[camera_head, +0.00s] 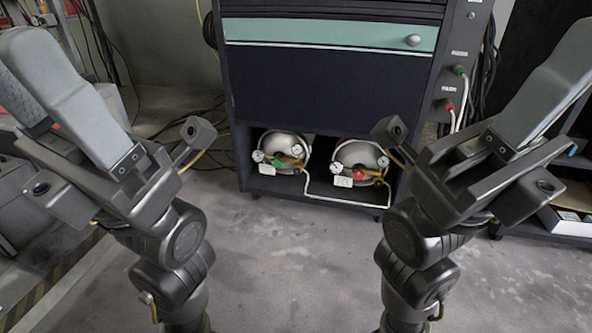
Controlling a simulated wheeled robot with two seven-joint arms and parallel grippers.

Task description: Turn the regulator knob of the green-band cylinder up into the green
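The green-marked cylinder (284,139) lies in the left of the open bottom bay of the dark cabinet, its silver round end facing me. A green part (278,163) shows on its brass regulator, between two small white gauges; whether it is the knob I cannot tell. The gauge needles and any green zone are too small to read. My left gripper (25,75) is raised at the far left, its fingers apart and empty, well away from the cylinder. My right gripper (580,60) is raised at the far right; its finger gap is hidden.
A second cylinder (360,152) with a red part (358,175) lies to the right in the same bay, with a thin white line around it. Green and red plugs sit on the cabinet's right side. A dark shelf (570,170) stands far right. The floor before the cabinet is clear.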

